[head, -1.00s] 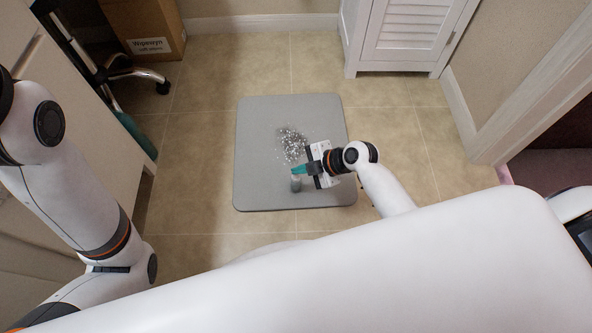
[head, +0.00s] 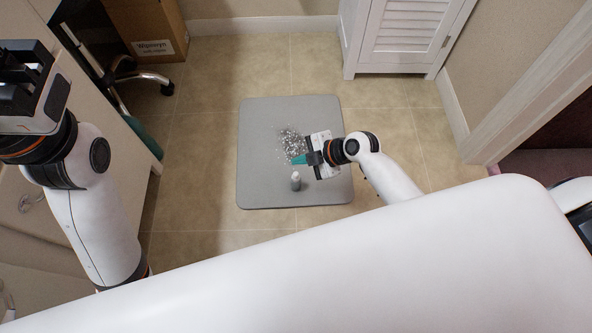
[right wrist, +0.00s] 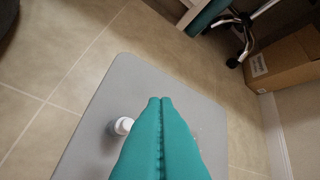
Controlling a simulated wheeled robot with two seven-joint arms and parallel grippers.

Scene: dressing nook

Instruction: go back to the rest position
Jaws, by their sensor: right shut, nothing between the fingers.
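My right gripper (head: 299,159) has teal fingers pressed together, with nothing between them. It is over the grey mat (head: 257,125), which also shows in the right wrist view (right wrist: 95,105). A small grey bottle with a white cap (head: 295,182) stands on the mat, apart from the fingers. In the right wrist view the bottle (right wrist: 122,126) is left of the teal fingers (right wrist: 160,100). My left gripper (head: 18,85) shows only partly at the left edge in the head view; its fingers cannot be made out.
Pale specks (head: 289,143) lie scattered on the mat. A white louvred cabinet (head: 405,40) stands at the back right and a cardboard box (head: 145,25) at the back left. A dark chair base (head: 140,78) stands near the box. The tiled floor around the mat is clear.

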